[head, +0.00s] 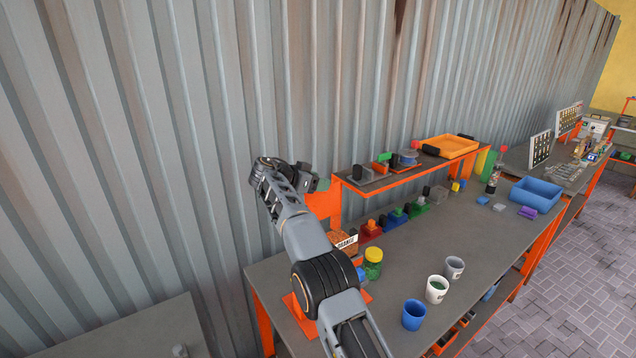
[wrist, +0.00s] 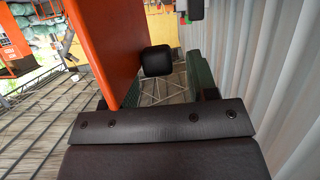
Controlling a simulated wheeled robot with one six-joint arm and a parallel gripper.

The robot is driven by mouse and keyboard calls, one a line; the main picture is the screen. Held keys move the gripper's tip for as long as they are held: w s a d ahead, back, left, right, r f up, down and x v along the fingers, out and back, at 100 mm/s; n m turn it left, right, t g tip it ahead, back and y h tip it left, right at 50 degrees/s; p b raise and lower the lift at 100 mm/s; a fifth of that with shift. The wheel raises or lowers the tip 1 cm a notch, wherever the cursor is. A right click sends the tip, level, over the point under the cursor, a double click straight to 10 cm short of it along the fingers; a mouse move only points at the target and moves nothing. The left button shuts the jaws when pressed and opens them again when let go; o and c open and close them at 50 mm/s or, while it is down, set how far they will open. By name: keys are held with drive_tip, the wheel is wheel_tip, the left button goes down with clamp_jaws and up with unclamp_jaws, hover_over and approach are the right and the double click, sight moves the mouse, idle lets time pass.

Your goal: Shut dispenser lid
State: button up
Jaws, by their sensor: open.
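The dispenser (head: 345,240) is a box with orange contents and a white label, near the left end of the workbench. An upright orange panel (head: 328,205), which looks like its raised lid, stands behind it. My gripper (head: 316,184) is open and high up at the panel's upper left edge. In the wrist view the orange panel (wrist: 98,40) runs up close along the left finger side of my open gripper (wrist: 165,85). I cannot tell whether they touch. My arm hides part of the dispenser's left side.
A raised shelf (head: 415,172) begins just right of the panel. Cups, including a blue one (head: 414,315), stand toward the front edge. The corrugated wall (head: 180,120) is close behind.

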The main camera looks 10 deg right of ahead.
clamp_jaws()
idle(0.6)
